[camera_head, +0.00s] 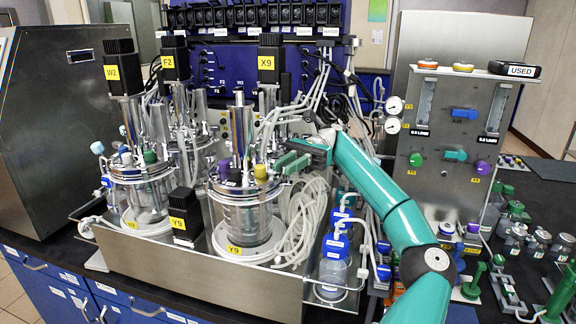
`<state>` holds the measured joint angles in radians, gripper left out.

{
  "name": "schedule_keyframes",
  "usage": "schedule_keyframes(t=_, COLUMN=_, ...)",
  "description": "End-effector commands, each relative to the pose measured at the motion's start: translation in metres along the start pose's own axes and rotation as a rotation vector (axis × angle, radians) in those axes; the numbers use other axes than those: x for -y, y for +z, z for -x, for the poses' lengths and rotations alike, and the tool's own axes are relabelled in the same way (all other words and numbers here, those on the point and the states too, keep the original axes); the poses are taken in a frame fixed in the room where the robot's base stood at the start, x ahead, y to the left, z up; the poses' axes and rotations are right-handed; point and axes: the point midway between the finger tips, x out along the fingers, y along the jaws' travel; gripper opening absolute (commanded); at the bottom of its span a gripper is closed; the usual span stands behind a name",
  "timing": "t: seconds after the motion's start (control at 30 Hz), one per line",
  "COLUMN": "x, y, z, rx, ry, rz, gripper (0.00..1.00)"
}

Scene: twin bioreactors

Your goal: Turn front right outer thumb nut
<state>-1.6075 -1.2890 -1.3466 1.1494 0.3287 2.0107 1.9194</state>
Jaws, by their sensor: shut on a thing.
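The front right bioreactor (247,218) is a glass vessel with a metal head plate, labelled Y9 at its base. A yellow cap (260,172) and a purple cap (223,165) stand on its head plate. My gripper (286,162) reaches in from the right, with its green fingers at the right outer edge of this head plate. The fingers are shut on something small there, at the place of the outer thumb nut. The nut itself is hidden by the fingers and too small to make out.
The front left bioreactor (145,200) stands beside it in the same metal tray (200,270). Pale tubing (305,215) hangs just below my gripper. Blue-capped bottles (335,248) stand below my arm. A steel panel (450,110) with knobs and flow tubes rises at the right.

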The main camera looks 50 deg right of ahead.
Motion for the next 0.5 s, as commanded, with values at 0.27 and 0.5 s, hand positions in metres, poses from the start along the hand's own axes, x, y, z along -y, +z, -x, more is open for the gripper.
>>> schedule_keyframes(t=0.27, x=-0.0009, y=0.0009, z=0.0012, rx=0.002, ry=-0.004, rz=0.002, gripper=0.00)
schedule_keyframes(t=0.5, x=-0.0006, y=0.0007, z=0.0006, rx=0.001, ry=-0.003, rz=0.002, gripper=0.40)
